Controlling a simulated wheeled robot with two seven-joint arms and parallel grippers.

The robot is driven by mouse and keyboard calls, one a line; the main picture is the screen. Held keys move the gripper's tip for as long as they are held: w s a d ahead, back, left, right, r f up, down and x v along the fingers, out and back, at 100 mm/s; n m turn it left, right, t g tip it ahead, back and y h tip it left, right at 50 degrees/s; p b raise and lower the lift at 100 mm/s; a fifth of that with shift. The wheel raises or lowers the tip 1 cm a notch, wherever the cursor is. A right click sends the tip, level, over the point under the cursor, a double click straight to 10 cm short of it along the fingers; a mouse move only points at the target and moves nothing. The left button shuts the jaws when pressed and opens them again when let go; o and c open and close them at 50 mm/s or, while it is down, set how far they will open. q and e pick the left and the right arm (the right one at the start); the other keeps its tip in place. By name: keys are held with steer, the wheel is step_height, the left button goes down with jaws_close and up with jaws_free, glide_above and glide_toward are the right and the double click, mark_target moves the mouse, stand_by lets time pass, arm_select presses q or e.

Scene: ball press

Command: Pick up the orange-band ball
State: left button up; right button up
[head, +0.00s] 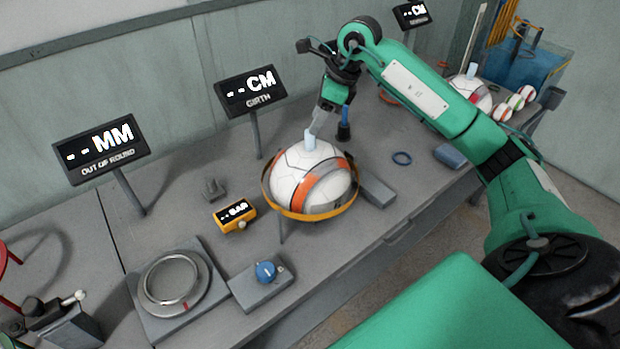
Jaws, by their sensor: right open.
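The orange-band ball (298,180), white with orange panels and dark seams, rests in a yellow-orange ring stand on the grey bench. A pale blue tab (310,140) sticks up from its top. My right gripper (317,123) reaches down from above, open, its fingers close to this tab. I cannot tell whether they touch it or whether the tab lies between them. The ball's underside is hidden by the ring (309,216). My left gripper is not in view.
A yellow gauge (234,214), a blue-knob box (265,283) and a round metal seat (171,279) stand left of the ball. Signs (250,91) line the back. More balls (515,102) lie at far right. A grey block (377,191) is beside the ring.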

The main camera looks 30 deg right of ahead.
steer(key=p+x, duration=0.1)
steer(key=x, duration=0.3)
steer(key=shift+s+f, duration=0.1)
steer(key=shift+s, duration=0.05)
steer(key=shift+a+f, duration=0.15)
steer(key=shift+f, duration=0.35)
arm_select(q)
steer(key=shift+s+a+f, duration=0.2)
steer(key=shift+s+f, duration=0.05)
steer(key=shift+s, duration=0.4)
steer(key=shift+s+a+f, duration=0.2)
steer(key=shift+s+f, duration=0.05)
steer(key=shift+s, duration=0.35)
arm_select(e)
steer(key=shift+r, duration=0.1)
jaws_close()
